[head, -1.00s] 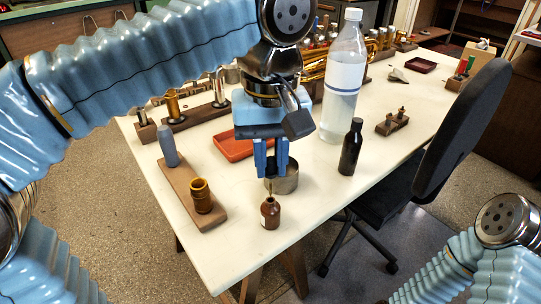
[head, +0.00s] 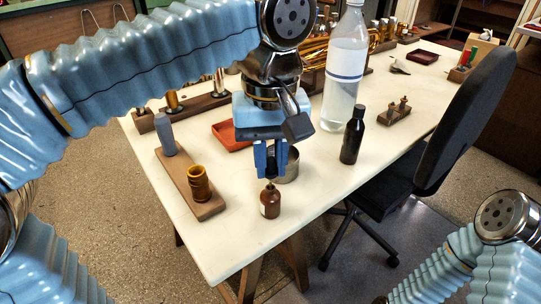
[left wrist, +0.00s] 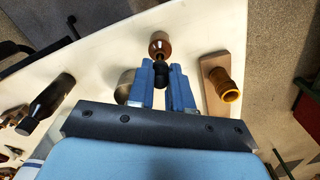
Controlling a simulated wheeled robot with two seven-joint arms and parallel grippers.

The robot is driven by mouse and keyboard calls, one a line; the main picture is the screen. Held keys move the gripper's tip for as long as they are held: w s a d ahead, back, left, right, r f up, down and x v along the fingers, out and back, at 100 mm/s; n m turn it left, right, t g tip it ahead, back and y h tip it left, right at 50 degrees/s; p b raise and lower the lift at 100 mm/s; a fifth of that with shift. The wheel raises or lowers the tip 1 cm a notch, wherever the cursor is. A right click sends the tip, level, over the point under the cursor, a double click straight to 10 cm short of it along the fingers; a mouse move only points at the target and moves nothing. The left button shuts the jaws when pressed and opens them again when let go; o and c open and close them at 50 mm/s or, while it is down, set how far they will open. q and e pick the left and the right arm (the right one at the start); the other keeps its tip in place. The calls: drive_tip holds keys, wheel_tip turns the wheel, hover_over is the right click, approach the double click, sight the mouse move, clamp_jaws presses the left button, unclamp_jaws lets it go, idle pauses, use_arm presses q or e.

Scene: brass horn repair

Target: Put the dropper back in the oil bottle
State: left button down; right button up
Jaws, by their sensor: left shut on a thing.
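The small brown oil bottle (head: 270,203) stands upright on the table near its front edge, with a pale label on its side. It also shows in the left wrist view (left wrist: 159,43). My left gripper (head: 271,172) points down just above the bottle, shut on the dropper (left wrist: 160,73), whose black top shows between the blue fingers. The dropper is lined up over the bottle's neck, and its lower part appears to be in the neck. I cannot tell whether its collar touches the rim. My right gripper is out of view.
A metal cup (head: 288,166) stands close behind the gripper. A wooden block (head: 178,185) with an amber ring piece (head: 199,184) is to the left. A dark bottle (head: 352,136) and a tall clear bottle (head: 344,75) stand to the right. The table front is clear.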

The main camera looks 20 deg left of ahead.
use_arm(q)
drive_tip(key=shift+f+b, duration=0.85)
drive_tip(key=shift+f, duration=0.5)
drive_tip(key=c, duration=1)
unclamp_jaws()
drive_tip(key=shift+o, duration=0.2)
wheel_tip(320, 180, up, 14)
drive_tip(key=p, duration=0.5)
drive_tip(key=shift+f, duration=0.1)
